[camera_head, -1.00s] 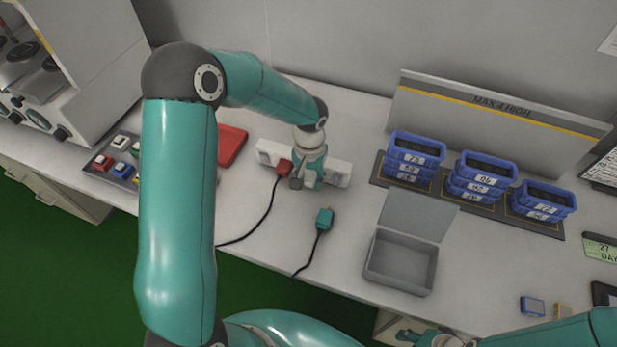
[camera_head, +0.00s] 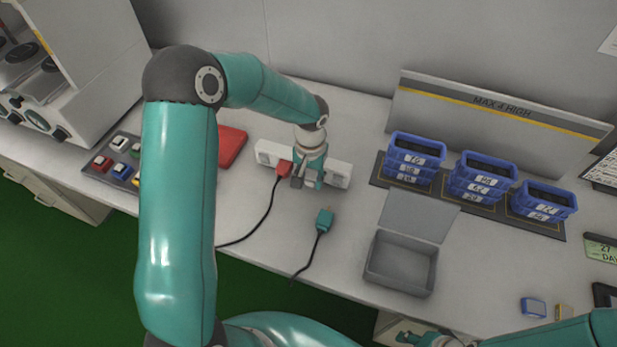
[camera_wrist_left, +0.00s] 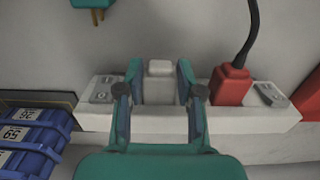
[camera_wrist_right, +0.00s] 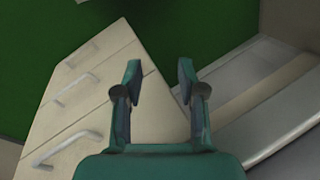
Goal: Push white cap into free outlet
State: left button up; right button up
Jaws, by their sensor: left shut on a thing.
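The white power strip (camera_head: 340,172) lies on the bench near the wall and also spans the left wrist view (camera_wrist_left: 240,122). A red plug (camera_head: 284,168) with a black cord sits in it. My left gripper (camera_head: 303,184) is down at the strip, just right of the red plug. In the left wrist view, its fingers (camera_wrist_left: 160,92) are shut around the white cap (camera_wrist_left: 160,80), which is at the strip; whether it is fully seated I cannot tell. My right gripper (camera_wrist_right: 158,75) is open and empty above the floor by a drawer cabinet.
A loose teal plug (camera_head: 325,219) lies on the bench in front of the strip. A red tray (camera_head: 231,145) lies left of the strip. Bare bench lies between plug and box.

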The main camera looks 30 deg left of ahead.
pick_arm(q)
jog(key=shift+w, duration=0.2)
jog(key=o, duration=0.9)
